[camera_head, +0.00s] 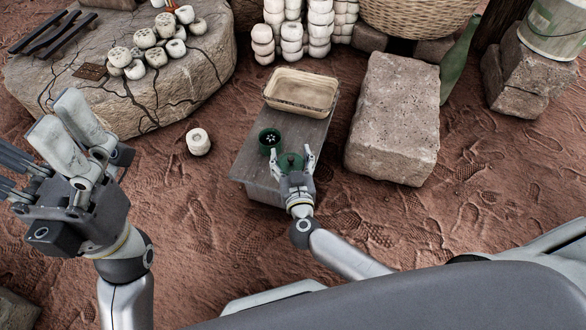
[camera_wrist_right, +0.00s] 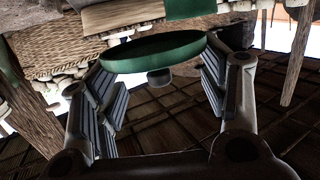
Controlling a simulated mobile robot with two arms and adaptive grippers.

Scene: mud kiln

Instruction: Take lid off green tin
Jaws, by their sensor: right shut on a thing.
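The green tin (camera_head: 269,138) stands open on a small grey bench (camera_head: 307,134), with small pale pieces visible inside it. My right gripper (camera_head: 295,160) is shut on the green lid (camera_head: 290,161), just right of the tin and apart from it. In the right wrist view the lid (camera_wrist_right: 155,50) is a round green disc with a small knob, held between the two padded fingers (camera_wrist_right: 160,90). How high the lid is above the bench is hard to tell. My left gripper (camera_head: 60,140) is open and empty at the left, high and close to the camera.
A tan rectangular tray (camera_head: 301,92) sits on the far end of the bench. A large stone block (camera_head: 394,118) stands to the right. A pale round pot (camera_head: 198,141) lies on the ground to the left, near a cracked rock slab (camera_head: 150,105) with several pots.

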